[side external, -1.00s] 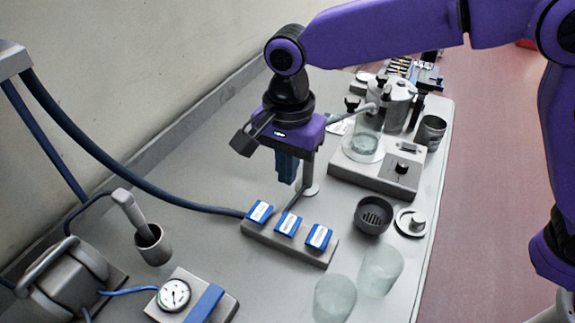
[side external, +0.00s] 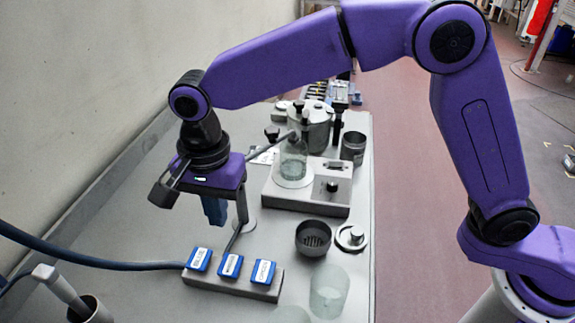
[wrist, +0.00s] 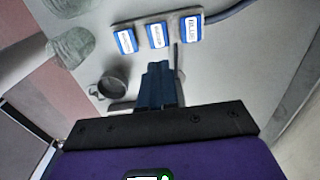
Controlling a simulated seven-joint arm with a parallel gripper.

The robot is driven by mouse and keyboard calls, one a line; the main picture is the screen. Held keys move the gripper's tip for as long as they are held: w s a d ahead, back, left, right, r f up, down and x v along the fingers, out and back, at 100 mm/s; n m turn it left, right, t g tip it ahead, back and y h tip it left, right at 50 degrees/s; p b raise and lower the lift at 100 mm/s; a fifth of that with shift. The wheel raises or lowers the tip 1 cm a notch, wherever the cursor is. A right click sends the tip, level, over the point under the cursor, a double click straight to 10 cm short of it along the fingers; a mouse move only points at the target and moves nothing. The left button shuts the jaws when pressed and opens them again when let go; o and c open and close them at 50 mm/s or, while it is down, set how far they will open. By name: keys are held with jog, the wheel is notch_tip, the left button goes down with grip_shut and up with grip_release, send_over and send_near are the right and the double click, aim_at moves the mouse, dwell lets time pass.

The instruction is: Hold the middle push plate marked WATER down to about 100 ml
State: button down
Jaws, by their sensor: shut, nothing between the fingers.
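Three blue push plates with white labels sit in a row on a grey bar (side external: 212,285) on the bench. The middle push plate (side external: 230,266) is between the left plate (side external: 197,259) and the right plate (side external: 263,272). The middle plate also shows in the wrist view (wrist: 157,35); its lettering is too small to read surely. My gripper (side external: 214,220) is shut and empty, its blue fingers pointing down above and behind the row, apart from the plates. In the wrist view the shut fingertips (wrist: 160,65) appear just below the middle plate. No plate looks clearly pressed.
A frosted glass beaker (side external: 328,290) stands right of the bar. A dark cup with a slotted bottom (side external: 313,238) and a round lid (side external: 350,237) are behind it. A flask (side external: 293,160) stands on a grey device (side external: 315,190). A blue hose (side external: 120,264) joins the bar's left end.

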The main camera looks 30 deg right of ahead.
aim_at(229, 264)
jog(key=shift+w+r, duration=0.1)
jog(key=shift+r, duration=0.75)
notch_tip(229, 264, down, 14)
dwell(0.4)
